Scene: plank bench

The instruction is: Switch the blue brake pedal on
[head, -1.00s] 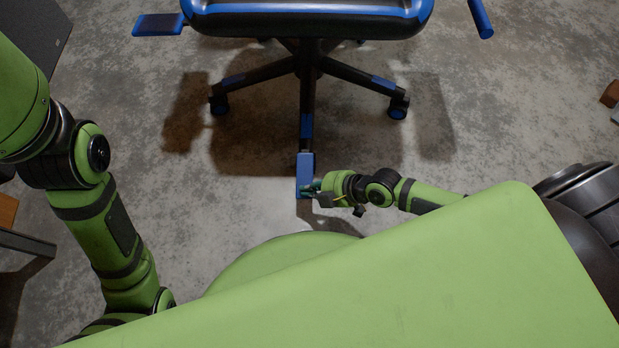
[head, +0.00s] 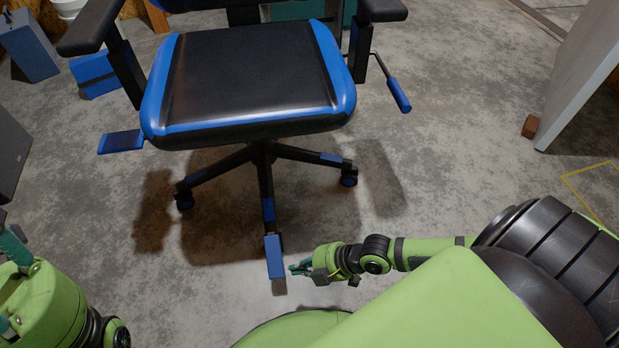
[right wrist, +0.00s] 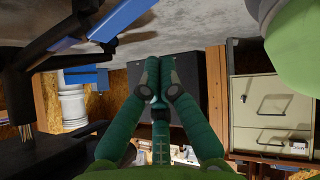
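The blue brake pedal (head: 274,256) is a small blue plate at the end of the chair leg that points toward me, low over the floor. I cannot tell its on or off position from its angle. The office chair (head: 250,80) has a black seat with blue edges. My right gripper (head: 292,269) is just right of the pedal's lower part, with a small gap. Its green fingers meet at the tips in the right wrist view (right wrist: 160,68), with nothing between them. My left gripper (head: 12,245) is partly in view at the lower left edge, away from the chair.
A blue paddle (head: 122,142) sticks out left under the seat and a blue-handled lever (head: 398,95) hangs at its right. Other chair legs with casters spread behind the pedal. A light panel (head: 585,75) stands at the right. The floor right of the chair is mostly clear.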

